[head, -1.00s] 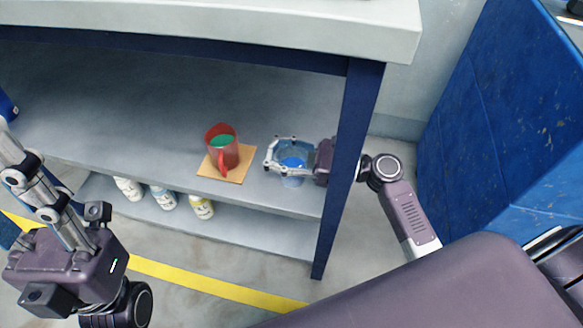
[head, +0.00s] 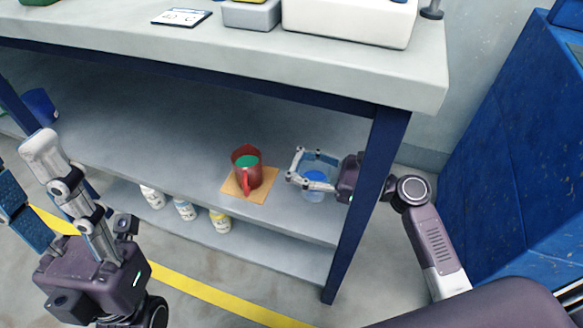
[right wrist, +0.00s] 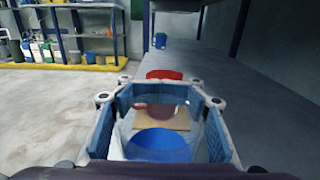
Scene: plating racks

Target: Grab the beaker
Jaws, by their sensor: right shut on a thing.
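The beaker (head: 316,189) is clear with blue liquid in it. It stands roughly upright by the lower shelf's front edge, near the table's right leg. My right gripper (head: 309,174) reaches in from the right, shut on the beaker with its fingers on both sides. In the right wrist view the beaker (right wrist: 158,146) sits between the blue finger pads of the gripper (right wrist: 160,108). Whether its base touches the shelf I cannot tell. My left gripper (head: 35,180) is at the far left, empty, its fingers apart.
A red mug (head: 247,172) with green contents stands on a tan square mat (head: 233,188), left of the beaker. The table leg (head: 362,215) is close to my right wrist. Several bottles (head: 186,209) stand on the bottom shelf (head: 275,243). A blue cabinet (head: 500,140) is at right.

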